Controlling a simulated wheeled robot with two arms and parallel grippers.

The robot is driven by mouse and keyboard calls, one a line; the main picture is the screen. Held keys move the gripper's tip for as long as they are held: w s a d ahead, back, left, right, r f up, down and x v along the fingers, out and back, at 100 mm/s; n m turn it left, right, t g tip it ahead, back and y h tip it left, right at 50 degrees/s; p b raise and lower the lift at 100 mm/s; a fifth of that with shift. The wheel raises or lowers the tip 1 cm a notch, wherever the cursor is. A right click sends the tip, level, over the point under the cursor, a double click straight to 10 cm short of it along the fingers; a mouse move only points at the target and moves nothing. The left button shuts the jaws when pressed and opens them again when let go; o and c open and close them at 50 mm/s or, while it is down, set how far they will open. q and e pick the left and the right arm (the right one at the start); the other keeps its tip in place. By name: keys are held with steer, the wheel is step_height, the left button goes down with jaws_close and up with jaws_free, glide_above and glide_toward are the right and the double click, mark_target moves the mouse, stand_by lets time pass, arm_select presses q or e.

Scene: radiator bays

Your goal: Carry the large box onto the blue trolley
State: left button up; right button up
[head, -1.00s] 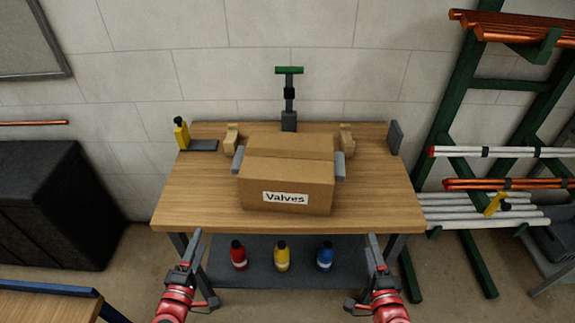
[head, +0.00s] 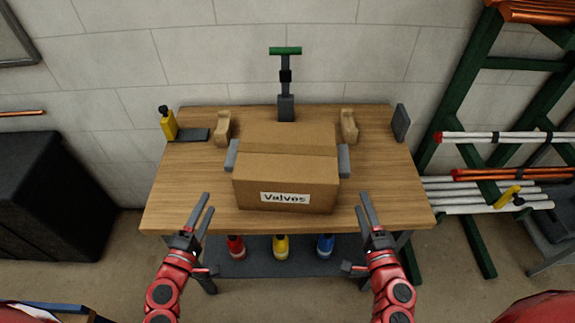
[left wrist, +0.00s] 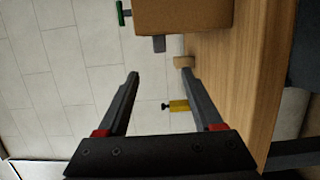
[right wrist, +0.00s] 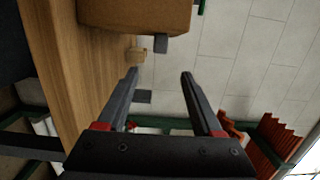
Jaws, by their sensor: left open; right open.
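The large cardboard box (head: 285,180), labelled "Valves", sits upright on the wooden workbench (head: 390,195). It has a grey handle on its left side (head: 232,155) and another on its right side (head: 344,160). My left gripper (head: 208,202) is open and empty, in front of and left of the box. My right gripper (head: 360,202) is open and empty, in front of and right of it. Neither touches the box. The box also shows in the left wrist view (left wrist: 185,15) and right wrist view (right wrist: 135,14). A blue edge (head: 45,307) at bottom left may be the blue trolley, mostly out of view.
Wooden blocks (head: 222,128) (head: 349,127) stand behind the box, with a green-topped tool (head: 286,85) between them. Several bottles (head: 281,247) stand on the lower shelf. A green pipe rack (head: 450,100) is at right.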

mark_target(230, 159)
arm_select(q)
steer(key=x, duration=1.7)
steer(key=shift+w+d, duration=0.1)
arm_select(e)
steer(key=w, duration=0.5)
steer(key=w+a, duration=0.1)
steer(key=w, duration=0.5)
steer(key=w+a, duration=0.1)
steer(key=w, duration=0.5)
arm_select(q)
jaws_close()
arm_select(e)
steer(key=shift+a, duration=0.1)
jaws_close()
arm_select(q)
steer(key=shift+r, duration=0.1)
arm_select(e)
steer(key=shift+f, duration=0.1)
